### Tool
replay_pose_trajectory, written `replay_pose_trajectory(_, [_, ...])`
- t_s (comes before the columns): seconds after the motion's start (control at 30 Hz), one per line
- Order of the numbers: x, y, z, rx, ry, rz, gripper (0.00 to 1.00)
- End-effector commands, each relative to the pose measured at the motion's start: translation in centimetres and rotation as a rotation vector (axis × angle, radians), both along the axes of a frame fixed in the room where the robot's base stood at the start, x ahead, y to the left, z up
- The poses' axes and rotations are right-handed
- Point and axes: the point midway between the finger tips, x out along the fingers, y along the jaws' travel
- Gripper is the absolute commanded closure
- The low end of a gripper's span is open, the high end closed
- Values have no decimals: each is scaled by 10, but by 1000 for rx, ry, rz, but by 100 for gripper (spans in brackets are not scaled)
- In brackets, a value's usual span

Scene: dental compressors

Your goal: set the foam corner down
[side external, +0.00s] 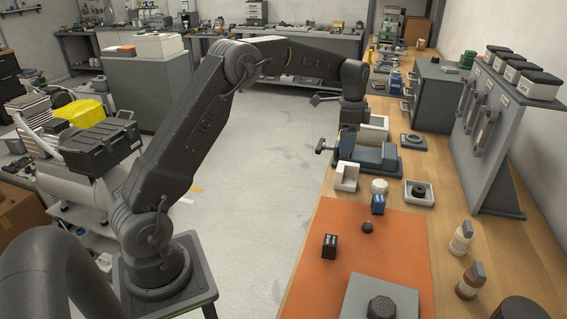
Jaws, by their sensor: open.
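A white L-shaped block that looks like the foam corner (346,177) rests on the wooden bench near its left edge, in front of the blue vise. One of its walls stands upright. My gripper (349,130) points down at the end of my arm, above and behind the foam corner, close to the vise. It is open and apart from the foam corner. Its fingertips are small and dark against the vise, so the space between them is hard to see.
The blue-grey vise (370,157) stands right behind the foam corner. The orange mat (385,240) in front has bare room.

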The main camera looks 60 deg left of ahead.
Motion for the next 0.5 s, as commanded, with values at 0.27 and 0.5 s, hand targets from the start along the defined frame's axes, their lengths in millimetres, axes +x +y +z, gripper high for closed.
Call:
replay_pose_trajectory(0.27, [-76,-64,88,8,-140,199,6])
replay_pose_trajectory(0.5, [-170,-111,124,-30,-266,393,6])
